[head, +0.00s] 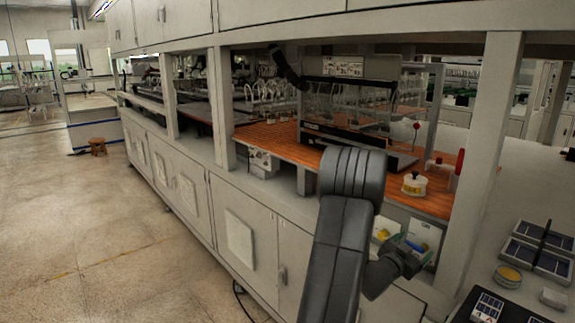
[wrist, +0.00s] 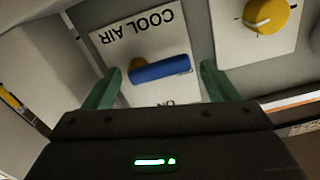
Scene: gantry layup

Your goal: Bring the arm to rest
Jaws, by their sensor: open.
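My gripper (head: 416,246) is at the end of my dark arm, low in front of the bench at the lower right of the head view. In the wrist view my gripper (wrist: 161,73) is open, with its two green fingers apart. A blue handle (wrist: 162,69) lies between the fingers in that picture, on a white plate (wrist: 115,45) lettered "COOL AIR", seen upside down. I cannot tell whether the fingers touch the handle. Nothing is seen gripped.
A yellow knob (wrist: 266,15) sits on a neighbouring plate. A white post (head: 485,150) stands right of my gripper. The floor (head: 110,230) at left is open.

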